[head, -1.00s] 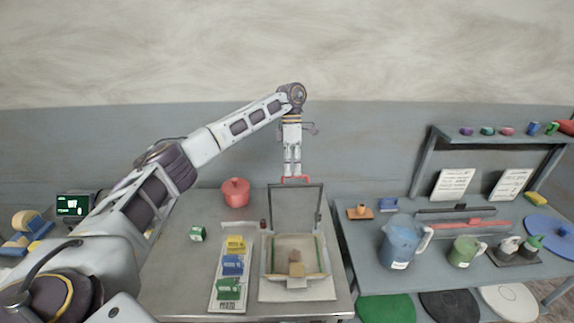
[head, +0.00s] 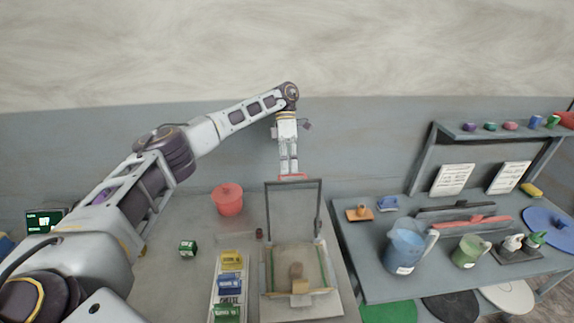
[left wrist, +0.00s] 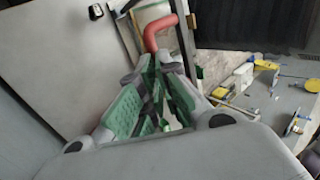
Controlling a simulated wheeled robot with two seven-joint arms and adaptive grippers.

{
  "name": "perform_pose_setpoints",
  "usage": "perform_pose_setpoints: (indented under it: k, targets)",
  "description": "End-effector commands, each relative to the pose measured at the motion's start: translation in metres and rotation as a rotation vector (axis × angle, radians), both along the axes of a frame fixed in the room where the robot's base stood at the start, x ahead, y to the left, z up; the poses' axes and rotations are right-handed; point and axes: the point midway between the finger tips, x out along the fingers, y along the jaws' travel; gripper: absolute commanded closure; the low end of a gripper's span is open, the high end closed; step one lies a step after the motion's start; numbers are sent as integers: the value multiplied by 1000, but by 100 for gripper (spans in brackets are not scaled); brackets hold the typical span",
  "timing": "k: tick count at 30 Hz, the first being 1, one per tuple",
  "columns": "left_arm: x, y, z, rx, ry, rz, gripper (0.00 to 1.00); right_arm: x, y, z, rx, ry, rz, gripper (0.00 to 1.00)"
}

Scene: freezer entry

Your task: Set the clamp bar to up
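The clamp bar is a dark upright frame (head: 266,208) with a red handle (head: 303,177) across its top. It stands raised at the back of a tray-like press with a pale bed on the grey table. My left gripper (head: 289,174) points straight down with its fingertips at the red handle. In the left wrist view the red handle (left wrist: 157,29) bends down just past the green-padded fingers (left wrist: 158,70). Their tips look close together, but whether they are closed around the handle is hidden. My right gripper is not in view.
A red pot (head: 228,203), a green box (head: 187,248) and a strip with coloured packs (head: 231,283) stand left of the press. A second table on the right holds a blue jug (head: 403,250), a green jug (head: 468,251) and a shelf (head: 480,133).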

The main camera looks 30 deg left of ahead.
Motion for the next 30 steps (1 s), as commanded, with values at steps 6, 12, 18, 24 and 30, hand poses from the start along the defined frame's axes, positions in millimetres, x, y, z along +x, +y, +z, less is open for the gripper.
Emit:
perform_pose_setpoints:
  k: [6,12,18,24,30]
  targets:
    - [-5,-4,-25,15,25,-12,100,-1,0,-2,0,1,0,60]
    - [-5,-4,-25,15,25,-12,81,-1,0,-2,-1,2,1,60]
    - [-5,-3,-24,17,25,-10,65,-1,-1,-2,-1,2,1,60]
    - [-5,-2,-24,18,25,-6,60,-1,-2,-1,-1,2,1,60]
    - [-5,-1,-24,18,26,-4,60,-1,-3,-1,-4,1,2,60]
